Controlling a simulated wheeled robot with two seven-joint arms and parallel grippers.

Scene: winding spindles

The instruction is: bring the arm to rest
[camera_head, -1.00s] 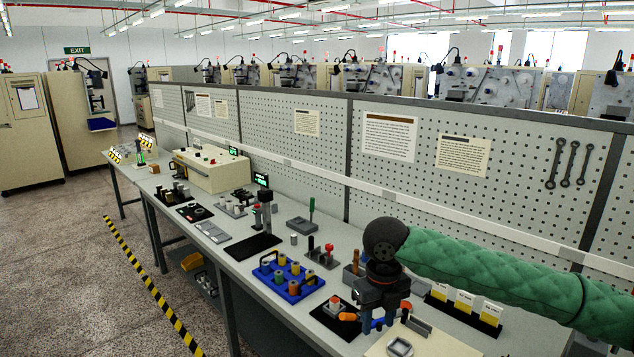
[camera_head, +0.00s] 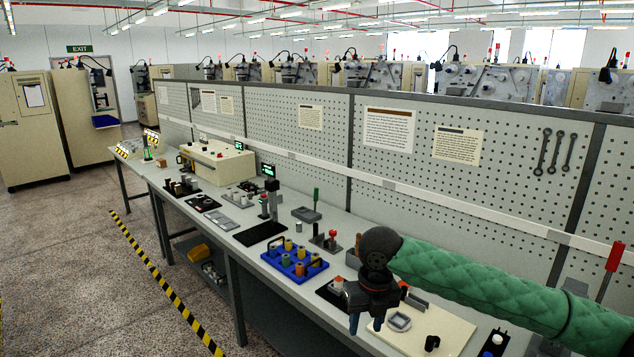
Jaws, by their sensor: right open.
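My right arm, in a green quilted sleeve, reaches in from the right over the bench. My right gripper (camera_head: 366,325) hangs from its dark wrist with the fingers pointing down. Its two blue-tipped fingers are apart and nothing shows between them. It is above the front edge of the bench (camera_head: 262,275), left of a cream board (camera_head: 440,328) that bears a small grey square tray (camera_head: 399,322). The gripper hides part of the black fixture behind it. My left gripper is not in view.
A blue tray (camera_head: 271,262) of spools stands left of the gripper, with a black stand (camera_head: 259,234) behind it. A grey pegboard wall (camera_head: 300,165) runs along the back of the bench. A red-topped post (camera_head: 614,257) stands at the right. The floor in front is clear.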

